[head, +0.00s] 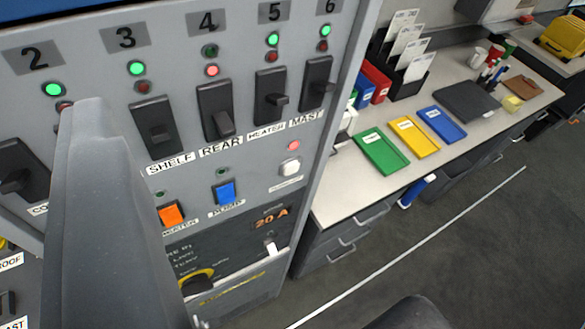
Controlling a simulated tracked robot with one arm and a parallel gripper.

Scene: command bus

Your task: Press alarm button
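A grey switch panel (235,60) fills the left half of the head view. No label that I can read says alarm. A white button (290,167) sits at its right side, with a lit red lamp (294,145) above and a label too small to read below. An orange switch (172,215) and a blue switch (226,193) are further left. A large grey finger-like part of my gripper (100,205) rises in the left foreground, hiding part of the panel. It appears apart from the white button. I cannot tell its opening or whether it touches anything.
Black rocker switches (216,110) numbered 2 to 6 line the panel's top. A desk (345,190) with green, yellow and blue folders (413,137) stands right of the panel. A dark rounded shape (410,314) is at the bottom edge. Open floor (480,235) lies at lower right.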

